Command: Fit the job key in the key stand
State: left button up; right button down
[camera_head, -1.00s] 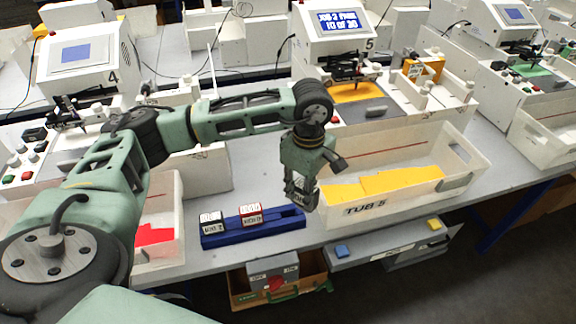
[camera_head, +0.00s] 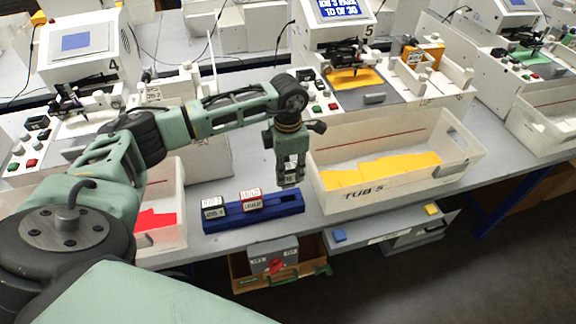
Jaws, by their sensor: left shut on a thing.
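The right part of the stand looks empty. My left gripper (camera_head: 289,180) points straight down above the stand's right end. It is shut on a small job key, mostly hidden by the fingers, with a pale labelled face showing. The held key looks apart from the stand. My right gripper is not in view.
Tub 5 (camera_head: 400,190), holding yellow sheets, stands just right of the gripper. A tub with red sheets (camera_head: 158,219) is at the left. Plotter 5 (camera_head: 335,40) stands behind. An open case (camera_head: 240,284) and grey drawers (camera_head: 385,236) are below the bench edge.

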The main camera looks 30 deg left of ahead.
aim_at(288, 182)
pick_arm(q)
notch_tip(288, 182, down, 2)
jog(key=shift+f+b, duration=0.1)
jog(key=shift+b, duration=0.35)
jog(key=shift+f+b, duration=1.2)
jog(key=shift+f, duration=0.4)
jog(key=shift+f, duration=0.1)
jog(key=shift+f+b, duration=1.5)
jog(key=o, duration=1.2)
jog(key=shift+c, duration=0.2)
